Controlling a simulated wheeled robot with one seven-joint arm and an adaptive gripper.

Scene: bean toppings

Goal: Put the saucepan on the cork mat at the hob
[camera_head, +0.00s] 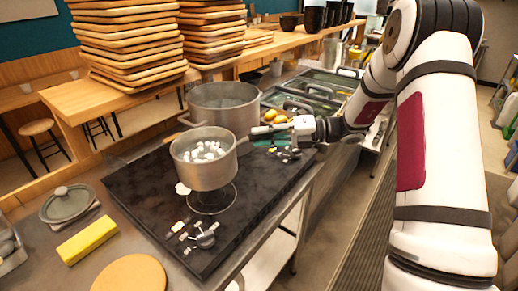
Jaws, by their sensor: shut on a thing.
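The saucepan (205,176) is a grey metal pan with several white pieces inside. It looks level and seems to hang a little above the front burner ring (212,207) of the black hob (140,187). My gripper (278,129) is to the right of the saucepan, shut on its handle, which points right; the fingertips are small and hard to make out. The round tan cork mat (130,274) lies flat and bare on the counter in front of the hob, partly cut off by the bottom edge of the picture.
A larger metal pot (225,100) stands right behind the saucepan. A yellow block (87,240) and a lidded grey dish (68,204) are left of the hob, near the mat. Potatoes (276,116) and metal trays (320,88) are behind. Stacked wooden trays (128,40) stand on the ledge.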

